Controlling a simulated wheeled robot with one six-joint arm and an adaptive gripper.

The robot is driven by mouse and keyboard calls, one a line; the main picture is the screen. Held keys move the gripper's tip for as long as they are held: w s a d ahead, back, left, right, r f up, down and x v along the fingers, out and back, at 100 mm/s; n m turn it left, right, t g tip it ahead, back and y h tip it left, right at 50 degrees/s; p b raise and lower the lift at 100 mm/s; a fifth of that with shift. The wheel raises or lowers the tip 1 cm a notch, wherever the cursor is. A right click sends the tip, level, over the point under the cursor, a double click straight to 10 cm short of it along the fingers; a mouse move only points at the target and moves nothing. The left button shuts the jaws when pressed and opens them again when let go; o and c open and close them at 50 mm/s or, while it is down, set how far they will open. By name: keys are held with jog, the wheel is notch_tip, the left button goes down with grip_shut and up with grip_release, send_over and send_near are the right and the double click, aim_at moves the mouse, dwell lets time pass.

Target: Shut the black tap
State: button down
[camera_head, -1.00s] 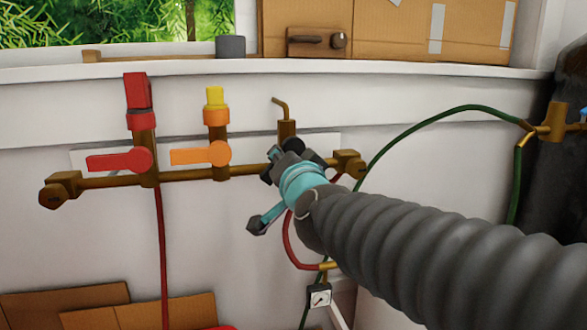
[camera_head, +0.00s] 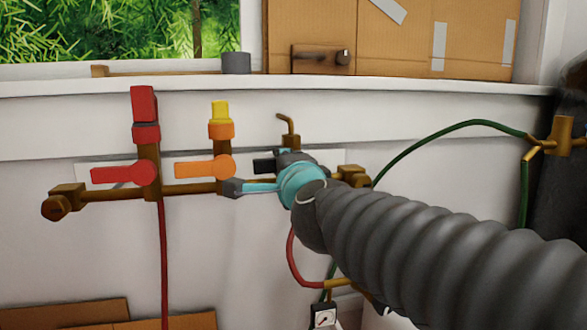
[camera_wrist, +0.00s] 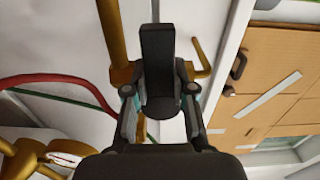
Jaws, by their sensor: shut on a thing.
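The black tap sits on the horizontal brass pipe, right of the orange tap (camera_head: 205,166). In the head view its black lever (camera_head: 264,166) points left, level with the red and orange levers; my gripper hides the rest. In the wrist view the lever (camera_wrist: 158,55) points up the picture, roughly along the brass pipe (camera_wrist: 112,35), with its round hub between my fingers. My gripper (camera_wrist: 160,105) is shut on the black tap, one finger on each side. It also shows in the head view (camera_head: 278,175), its teal side part reaching left.
The red tap (camera_head: 130,173) stands at the left of the pipe. A bent brass outlet (camera_head: 288,127) rises just behind my gripper. Red and green hoses (camera_head: 440,130) run at the right and below. Cardboard boxes (camera_head: 390,45) stand on the ledge above.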

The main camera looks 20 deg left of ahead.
jog(key=shift+w+d+r+m, duration=0.1)
jog(key=shift+r+m, duration=0.25)
jog(key=shift+m, duration=0.05)
jog(key=c, duration=1)
grip_release()
jog(key=shift+w, duration=0.1)
jog(key=shift+o, duration=0.3)
jog(key=shift+f, duration=0.15)
jog(key=v, duration=1.2)
jog(key=shift+f, duration=0.1)
